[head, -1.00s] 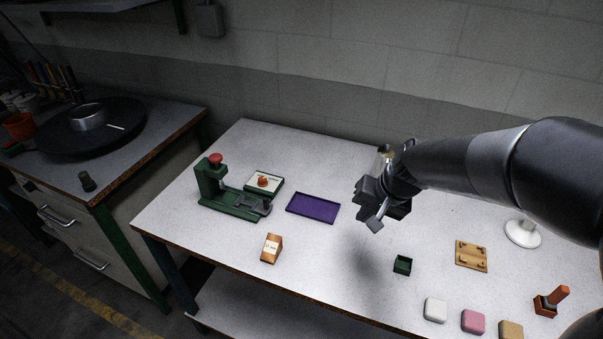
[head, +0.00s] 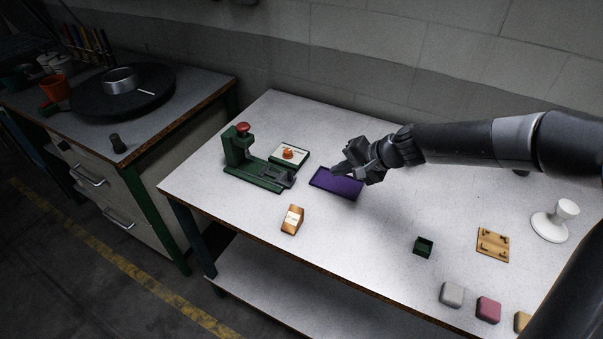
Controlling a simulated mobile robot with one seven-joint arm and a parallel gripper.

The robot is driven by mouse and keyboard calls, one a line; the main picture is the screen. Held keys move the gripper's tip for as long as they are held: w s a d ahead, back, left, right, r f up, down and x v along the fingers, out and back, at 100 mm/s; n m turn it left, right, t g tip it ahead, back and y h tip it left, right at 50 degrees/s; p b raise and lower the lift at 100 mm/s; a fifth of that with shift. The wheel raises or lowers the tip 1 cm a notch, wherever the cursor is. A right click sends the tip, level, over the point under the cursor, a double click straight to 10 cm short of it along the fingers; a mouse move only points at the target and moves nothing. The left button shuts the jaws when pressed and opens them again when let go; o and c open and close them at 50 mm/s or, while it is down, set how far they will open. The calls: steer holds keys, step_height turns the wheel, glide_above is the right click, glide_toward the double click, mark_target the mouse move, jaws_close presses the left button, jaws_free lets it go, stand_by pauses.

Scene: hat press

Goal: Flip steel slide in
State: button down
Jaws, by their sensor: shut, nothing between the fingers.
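A green press (head: 240,148) with a red knob on top stands on the left part of the white table. Its low base reaches to the right and ends in a grey steel slide (head: 277,174), which looks drawn out from under the press column. My gripper (head: 338,170) is shut and empty. It hangs over the purple tray (head: 345,188), to the right of the slide and apart from it. It hides part of the tray's upper right side.
A white plate with an orange knob (head: 289,153) sits close behind the slide. A wooden block with a label (head: 292,220) stands in front. A small green box (head: 423,246), a wooden board (head: 493,245) and a white stand (head: 550,222) are at the right.

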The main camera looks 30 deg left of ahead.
mark_target(275, 175)
steer(key=x, duration=0.9)
steer(key=shift+s+a+f, duration=0.1)
steer(key=shift+a+f, duration=0.05)
steer(key=a, duration=0.3)
steer(key=shift+f, duration=0.25)
steer(key=shift+a, duration=0.7)
steer(key=a, duration=0.9)
steer(key=shift+a+r, duration=0.1)
